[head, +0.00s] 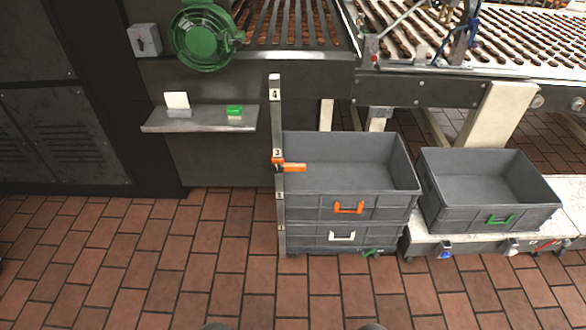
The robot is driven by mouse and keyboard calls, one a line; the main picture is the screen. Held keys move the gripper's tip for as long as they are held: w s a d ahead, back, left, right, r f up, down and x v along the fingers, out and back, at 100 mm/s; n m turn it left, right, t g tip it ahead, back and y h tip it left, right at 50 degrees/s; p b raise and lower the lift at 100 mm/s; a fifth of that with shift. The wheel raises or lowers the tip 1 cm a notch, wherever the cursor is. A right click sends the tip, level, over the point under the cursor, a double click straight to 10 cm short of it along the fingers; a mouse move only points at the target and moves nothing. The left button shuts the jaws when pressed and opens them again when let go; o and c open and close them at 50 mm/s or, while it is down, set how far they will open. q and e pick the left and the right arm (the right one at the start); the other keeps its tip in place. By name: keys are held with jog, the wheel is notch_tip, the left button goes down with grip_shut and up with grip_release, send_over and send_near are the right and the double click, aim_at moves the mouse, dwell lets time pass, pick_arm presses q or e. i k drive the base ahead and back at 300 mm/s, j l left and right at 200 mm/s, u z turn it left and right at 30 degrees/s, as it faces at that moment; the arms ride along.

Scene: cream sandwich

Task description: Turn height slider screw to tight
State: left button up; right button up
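A grey upright post (276,120) with number labels, 4 near the top and 3 below it, stands at the left of a stack of grey crates. An orange height slider (292,167) sits on the post just below the 3 label, with its arm pointing right over the top crate's edge. An orange part at the post (278,161) may be its screw; it is too small to tell whether it is tight or loose. Neither of my grippers is in view.
The stacked crates' top one (350,190) is empty with an orange handle. Another empty grey crate (490,190) with a green handle stands right on a white platform (425,243). The brick floor (170,260) in front is clear.

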aim_at(277, 167)
jog(key=i+j, duration=0.3)
jog(key=j, duration=0.15)
jog(key=i+j, duration=0.3)
jog(key=j, duration=0.15)
jog(key=i+j, duration=0.65)
jog(key=j, duration=0.2)
jog(key=i+j, duration=0.3)
jog(key=j, duration=0.15)
jog(key=i+j+z, duration=0.1)
jog(key=z, duration=0.3)
jog(key=i+j+z, duration=0.1)
jog(key=j+z, duration=0.45)
jog(key=z, duration=0.25)
jog(key=i+j+z, duration=0.1)
jog(key=j+z, duration=0.3)
jog(key=l, duration=0.15)
